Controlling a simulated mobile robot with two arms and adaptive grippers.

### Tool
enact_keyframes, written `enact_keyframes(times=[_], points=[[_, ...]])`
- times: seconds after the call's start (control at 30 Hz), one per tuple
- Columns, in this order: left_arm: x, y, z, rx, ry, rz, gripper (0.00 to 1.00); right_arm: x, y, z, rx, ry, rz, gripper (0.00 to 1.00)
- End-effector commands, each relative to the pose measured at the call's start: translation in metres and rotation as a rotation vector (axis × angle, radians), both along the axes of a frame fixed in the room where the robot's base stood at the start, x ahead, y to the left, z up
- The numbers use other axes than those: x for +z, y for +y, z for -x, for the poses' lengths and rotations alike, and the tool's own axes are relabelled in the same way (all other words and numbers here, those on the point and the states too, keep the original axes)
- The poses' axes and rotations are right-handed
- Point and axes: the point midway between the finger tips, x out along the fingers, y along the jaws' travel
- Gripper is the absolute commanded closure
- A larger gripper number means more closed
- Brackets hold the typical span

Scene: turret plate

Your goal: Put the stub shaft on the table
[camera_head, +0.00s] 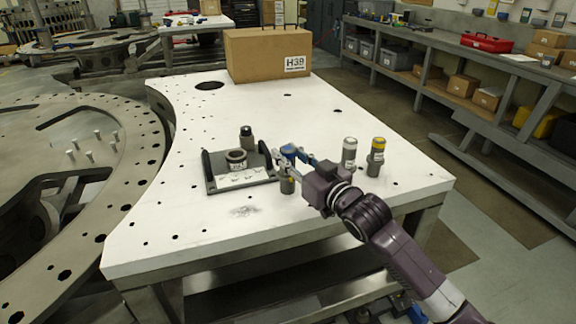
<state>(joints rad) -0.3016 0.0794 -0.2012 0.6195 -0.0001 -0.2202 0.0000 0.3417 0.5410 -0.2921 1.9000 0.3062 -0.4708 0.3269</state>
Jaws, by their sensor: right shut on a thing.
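My right gripper (283,167) reaches in from the lower right and is shut on a small grey cylindrical piece (288,185) over the white table (215,225). The piece is partly hidden by the fingers, and I cannot tell for sure that it is the stub shaft or whether it touches the table. A blue part (289,149) shows just behind the fingers. To the left, a dark fixture (212,186) with upright side plates holds a grey ring (236,155). A dark short cylinder (246,131) stands behind the ring. My left gripper is not in view.
A white-topped cylinder (349,147) and a yellow-topped one (377,148) stand right of my gripper. A cardboard box (262,54) sits at the table's back. The table's front left is mostly clear, with small holes. A large drilled ring (140,150) lies left.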

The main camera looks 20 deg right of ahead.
Motion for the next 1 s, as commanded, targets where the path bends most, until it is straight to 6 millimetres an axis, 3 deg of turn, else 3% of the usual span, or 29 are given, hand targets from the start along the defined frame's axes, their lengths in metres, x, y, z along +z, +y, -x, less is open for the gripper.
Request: enact_keyframes(times=[0.2, 0.57, 0.6, 0.7, 0.77, 1.0], points=[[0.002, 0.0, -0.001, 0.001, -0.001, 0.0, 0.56, -0.028, 0.0, 0.0, 0.001, -0.002, -0.002, 1.0], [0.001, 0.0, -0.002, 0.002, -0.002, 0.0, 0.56, -0.031, 0.0, 0.0, 0.001, -0.004, -0.001, 1.0], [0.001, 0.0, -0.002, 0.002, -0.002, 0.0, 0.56, -0.035, 0.0, 0.0, 0.0, 0.003, 0.0, 0.72], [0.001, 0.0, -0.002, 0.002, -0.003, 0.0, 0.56, -0.035, 0.0, 0.0, 0.0, 0.003, 0.0, 0.61], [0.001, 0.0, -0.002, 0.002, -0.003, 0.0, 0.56, -0.035, 0.0, 0.0, 0.0, 0.003, 0.0, 0.56], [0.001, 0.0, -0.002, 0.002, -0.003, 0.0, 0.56, -0.034, 0.0, 0.0, 0.0, 0.003, 0.0, 0.56]])
